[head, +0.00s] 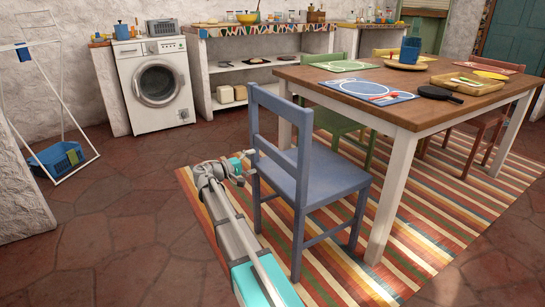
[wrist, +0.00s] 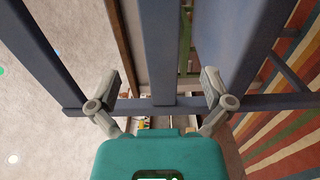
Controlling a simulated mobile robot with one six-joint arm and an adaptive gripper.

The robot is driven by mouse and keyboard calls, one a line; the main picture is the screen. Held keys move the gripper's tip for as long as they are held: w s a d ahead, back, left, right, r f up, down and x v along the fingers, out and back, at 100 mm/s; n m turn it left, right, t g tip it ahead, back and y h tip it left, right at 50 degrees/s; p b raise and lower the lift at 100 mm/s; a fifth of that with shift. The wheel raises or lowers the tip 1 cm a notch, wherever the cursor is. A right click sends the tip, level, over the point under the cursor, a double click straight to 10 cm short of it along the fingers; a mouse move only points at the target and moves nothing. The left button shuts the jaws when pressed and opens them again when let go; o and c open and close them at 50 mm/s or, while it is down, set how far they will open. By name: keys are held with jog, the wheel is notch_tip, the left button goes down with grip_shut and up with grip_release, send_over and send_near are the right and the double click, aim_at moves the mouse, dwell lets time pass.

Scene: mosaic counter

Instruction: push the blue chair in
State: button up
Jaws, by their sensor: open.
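The blue chair (head: 325,180) stands upright on the striped rug at the left end of the wooden table (head: 400,112). Its back is toward my arm and its seat points toward the table; most of the seat is outside the tabletop. My gripper (head: 247,164) is at the chair's back, low near the seat level. In the wrist view, my gripper (wrist: 160,88) has its two fingers spread apart, with a blue upright of the chair (wrist: 158,45) between them and a blue crossbar running across near the fingers. I cannot tell whether the fingers touch it.
A striped rug (head: 430,225) lies under the chair and table. A white table leg (head: 390,200) stands right of the chair. A green chair (head: 345,125) is behind the blue one. A washing machine (head: 155,85) and drying rack (head: 45,95) stand left; stone floor between is clear.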

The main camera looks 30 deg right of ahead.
aim_at(273, 156)
jog(key=d, duration=0.9)
jog(key=shift+w+d, duration=0.15)
jog(key=shift+d, duration=0.2)
jog(key=c, duration=1.3)
jog(key=shift+o, duration=0.2)
jog(key=shift+f, duration=0.2)
jog(key=shift+d, duration=0.15)
